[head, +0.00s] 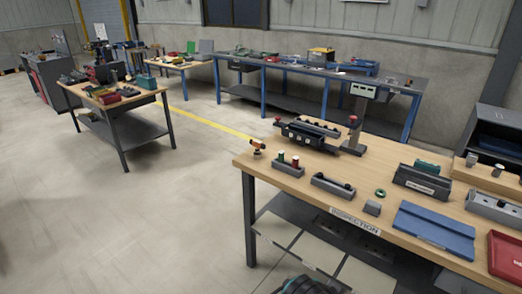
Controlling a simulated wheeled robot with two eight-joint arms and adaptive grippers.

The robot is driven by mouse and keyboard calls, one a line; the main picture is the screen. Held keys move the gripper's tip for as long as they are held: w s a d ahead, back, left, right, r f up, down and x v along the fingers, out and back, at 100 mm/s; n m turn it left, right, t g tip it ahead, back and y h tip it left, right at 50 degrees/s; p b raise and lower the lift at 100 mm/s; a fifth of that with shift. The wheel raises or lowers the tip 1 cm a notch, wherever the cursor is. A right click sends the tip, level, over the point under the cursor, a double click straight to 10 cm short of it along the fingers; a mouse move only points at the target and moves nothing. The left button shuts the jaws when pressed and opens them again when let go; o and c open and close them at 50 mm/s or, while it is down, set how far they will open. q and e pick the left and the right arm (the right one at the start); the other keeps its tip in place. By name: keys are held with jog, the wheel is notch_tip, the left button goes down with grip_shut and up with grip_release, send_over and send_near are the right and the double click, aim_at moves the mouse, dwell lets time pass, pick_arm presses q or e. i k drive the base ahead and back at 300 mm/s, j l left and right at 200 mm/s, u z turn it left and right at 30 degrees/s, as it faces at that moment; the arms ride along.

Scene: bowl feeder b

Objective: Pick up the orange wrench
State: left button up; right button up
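I cannot make out an orange wrench for certain in the head view. A small orange and dark object (254,143) is at the far left corner of the near wooden workbench (345,197). It is too small to tell what it is. Neither of my grippers can be made out in the head view.
The near bench holds a blue folder-like panel (434,229), a red tray (506,256), a green ring (380,193), grey blocks and fixtures. A smaller bench (112,99) with tools stands at the left. Blue-legged benches line the wall. The left floor is clear.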

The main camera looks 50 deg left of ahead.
aim_at(257, 154)
jog(key=j+u, duration=0.1)
jog(key=u, duration=1.65)
